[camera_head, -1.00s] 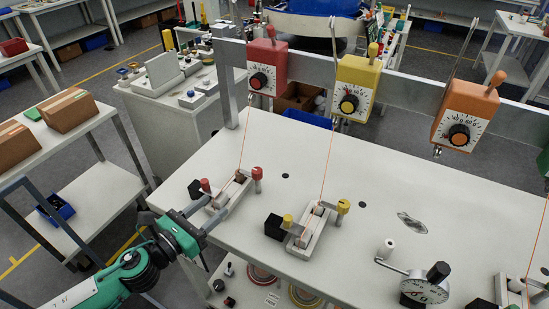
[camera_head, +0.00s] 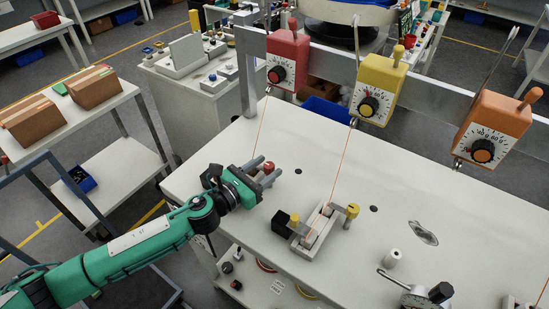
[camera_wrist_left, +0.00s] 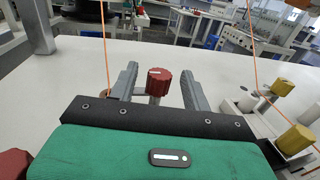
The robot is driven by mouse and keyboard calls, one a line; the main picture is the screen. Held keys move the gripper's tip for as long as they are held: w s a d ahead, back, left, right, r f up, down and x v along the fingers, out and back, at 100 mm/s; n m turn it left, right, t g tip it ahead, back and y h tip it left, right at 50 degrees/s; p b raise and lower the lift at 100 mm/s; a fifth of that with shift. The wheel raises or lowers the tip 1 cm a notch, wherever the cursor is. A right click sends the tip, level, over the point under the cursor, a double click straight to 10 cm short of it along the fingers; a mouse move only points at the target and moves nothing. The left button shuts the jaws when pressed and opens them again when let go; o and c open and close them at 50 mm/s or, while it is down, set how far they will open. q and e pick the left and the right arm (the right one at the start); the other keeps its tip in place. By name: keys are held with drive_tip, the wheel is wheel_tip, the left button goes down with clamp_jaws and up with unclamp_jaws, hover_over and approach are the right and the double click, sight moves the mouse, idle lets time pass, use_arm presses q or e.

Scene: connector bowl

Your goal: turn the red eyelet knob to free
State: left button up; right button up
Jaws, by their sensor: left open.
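The red eyelet knob (camera_head: 269,166) stands at the back of the left fixture on the bench, with my left gripper over most of that fixture. My left gripper (camera_head: 266,168) is open, its two fingers on either side of the knob. In the left wrist view the red knob (camera_wrist_left: 159,84) with a white mark on top sits between the open fingers (camera_wrist_left: 159,71), with visible gaps on both sides. A second red knob (camera_wrist_left: 12,163) shows at the lower left of that view. The fixture's body is mostly hidden. My right gripper is out of view.
An orange line rises from the fixture to the red dial box (camera_head: 286,62). A similar fixture with yellow knobs (camera_head: 352,210) stands to the right, below a yellow dial box (camera_head: 377,90).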

sight(273, 163)
use_arm(q)
drive_tip(key=shift+x, duration=1.9)
drive_tip(key=shift+c, duration=0.2)
drive_tip(key=shift+p, duration=0.3)
drive_tip(key=c, duration=1)
